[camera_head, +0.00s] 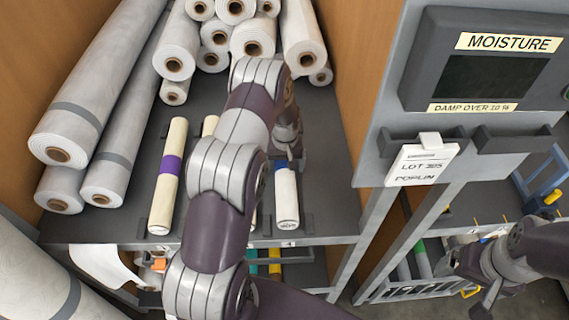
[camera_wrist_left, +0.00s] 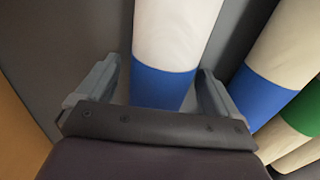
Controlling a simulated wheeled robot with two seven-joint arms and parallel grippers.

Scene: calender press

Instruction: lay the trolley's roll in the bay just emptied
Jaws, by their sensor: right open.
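A white roll with a blue band (camera_head: 287,200) lies at the right of the shelf deck (camera_head: 328,195), its near end between two dark brackets. My left gripper (camera_head: 288,155) is low over its far part, partly hidden by my arm. In the left wrist view the fingers (camera_wrist_left: 158,85) stand apart on either side of the roll (camera_wrist_left: 175,35) near its blue band, with a gap at the left finger. A cream roll with a purple band (camera_head: 165,180) lies at the left; another roll is mostly behind my arm. My right gripper (camera_head: 484,298) is open at lower right, partly cut off.
Large white rolls (camera_head: 85,105) lean at the left, and more are stacked behind (camera_head: 235,35). A moisture panel (camera_head: 480,65) and a poplin lot card (camera_head: 422,162) are at the right. A rack with rolls (camera_head: 420,260) stands below them. A brown wall (camera_head: 345,90) bounds the shelf's right.

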